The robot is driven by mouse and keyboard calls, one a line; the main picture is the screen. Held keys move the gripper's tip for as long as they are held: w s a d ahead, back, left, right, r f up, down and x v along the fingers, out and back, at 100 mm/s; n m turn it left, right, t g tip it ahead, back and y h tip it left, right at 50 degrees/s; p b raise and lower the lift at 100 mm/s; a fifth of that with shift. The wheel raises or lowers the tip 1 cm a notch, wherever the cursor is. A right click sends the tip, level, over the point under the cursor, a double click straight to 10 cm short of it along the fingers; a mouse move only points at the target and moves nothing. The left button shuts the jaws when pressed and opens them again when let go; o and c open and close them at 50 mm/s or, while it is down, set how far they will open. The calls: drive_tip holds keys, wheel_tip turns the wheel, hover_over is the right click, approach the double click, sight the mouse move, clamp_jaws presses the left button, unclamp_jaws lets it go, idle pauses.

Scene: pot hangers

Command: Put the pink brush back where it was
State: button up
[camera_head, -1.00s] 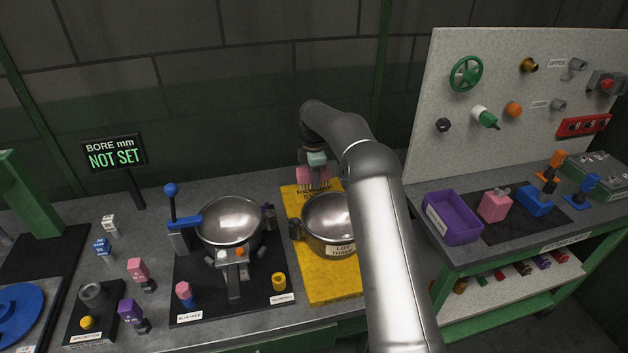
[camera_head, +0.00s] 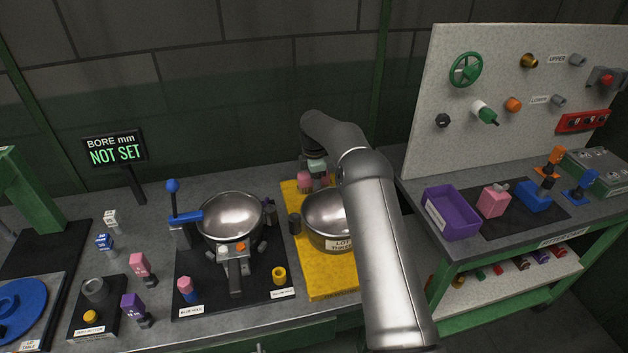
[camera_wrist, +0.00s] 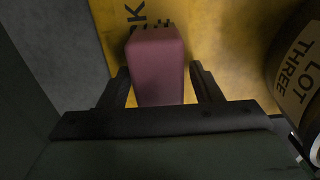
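The pink brush shows in the wrist view as a plain pink block (camera_wrist: 157,65) above or on the yellow mat (camera_wrist: 215,20). In the head view, pink (camera_head: 304,178) shows at the mat's back end, partly hidden by my arm. My gripper (camera_wrist: 160,75) has its two dark fingers wide apart, one on each side of the block. A narrow gap shows on the right; contact on the left is unclear. In the head view my gripper (camera_head: 315,166) is low over the mat's back end.
A steel pot (camera_head: 325,218) labelled LOT THREE stands on the yellow mat, close to the right of my gripper. Another pot (camera_head: 230,216) sits on a black fixture at left. A purple bin (camera_head: 452,212) is at right.

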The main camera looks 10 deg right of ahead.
drive_tip(key=shift+r, duration=0.1)
wheel_tip(320, 180, up, 12)
drive_tip(key=shift+r+b, duration=0.15)
drive_tip(key=shift+b, duration=0.3)
drive_tip(key=s+a+r+m, duration=0.1)
drive_tip(key=s+r+m, duration=0.35)
drive_tip(key=s, duration=0.45)
drive_tip(key=s+a+r+m, duration=0.1)
drive_tip(key=s+r+m, duration=0.2)
drive_tip(key=s+r, duration=0.5)
drive_tip(key=s+f+m, duration=0.3)
drive_tip(key=s, duration=0.7)
drive_tip(key=s+d+f+m, duration=0.1)
drive_tip(key=s+f+m, duration=0.2)
drive_tip(key=s, duration=0.8)
drive_tip(key=s+f+m, duration=0.3)
drive_tip(key=s+m, duration=0.2)
drive_tip(key=s, duration=0.6)
drive_tip(key=shift+d+f+t, duration=0.25)
drive_tip(key=shift+d+t, duration=0.05)
drive_tip(key=shift+d, duration=0.1)
